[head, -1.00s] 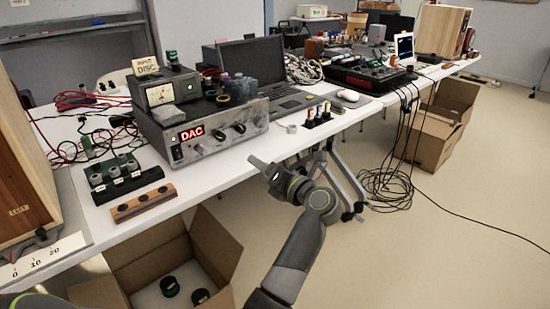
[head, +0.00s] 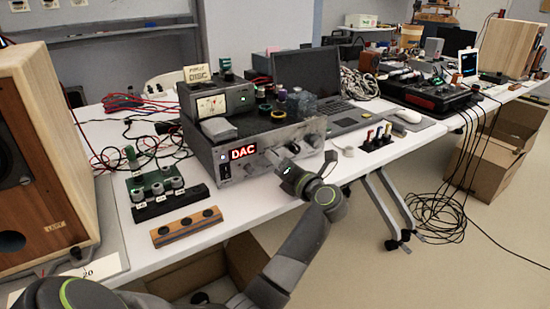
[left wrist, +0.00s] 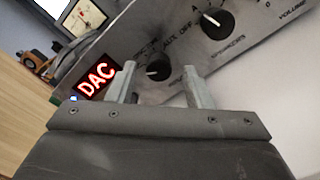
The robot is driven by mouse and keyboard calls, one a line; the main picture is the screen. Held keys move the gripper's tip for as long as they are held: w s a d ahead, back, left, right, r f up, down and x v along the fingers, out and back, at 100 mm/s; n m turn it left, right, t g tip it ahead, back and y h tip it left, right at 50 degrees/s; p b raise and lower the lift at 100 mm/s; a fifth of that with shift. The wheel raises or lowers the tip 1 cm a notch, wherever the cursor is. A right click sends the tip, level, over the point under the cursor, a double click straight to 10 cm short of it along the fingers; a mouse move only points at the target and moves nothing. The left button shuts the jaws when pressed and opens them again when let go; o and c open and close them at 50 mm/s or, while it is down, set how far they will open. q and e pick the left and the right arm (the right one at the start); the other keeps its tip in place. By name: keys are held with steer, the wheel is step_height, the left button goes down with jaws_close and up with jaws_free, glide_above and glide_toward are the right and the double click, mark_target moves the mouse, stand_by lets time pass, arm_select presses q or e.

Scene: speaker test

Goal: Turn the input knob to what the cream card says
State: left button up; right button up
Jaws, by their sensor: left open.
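The cream card (head: 198,73) stands on the meter box on top of the silver amplifier (head: 228,162); it reads INPUT DISC. The amplifier's red display (head: 243,152) reads DAC, also in the left wrist view (left wrist: 97,75). My left gripper (head: 279,160) is at the amplifier's front, partly covering the panel. In the left wrist view its two fingers (left wrist: 160,84) are apart, with the dark input knob (left wrist: 158,70) showing between them. Contact cannot be told. A second knob (left wrist: 217,22) is up and right. My right gripper is not in view.
A wooden speaker (head: 40,160) stands at left. A laptop (head: 308,75) is behind. Colored plugs (head: 377,137) stand at right. A cardboard box (head: 240,262) is below.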

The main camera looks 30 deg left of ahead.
arm_select(q)
steer(key=shift+w+a, duration=0.1)
steer(key=shift+a, duration=0.2)
steer(key=shift+r, duration=0.1)
steer(key=shift+c, duration=0.7)
steer(key=c, duration=0.8)
steer(key=shift+c, duration=0.2)
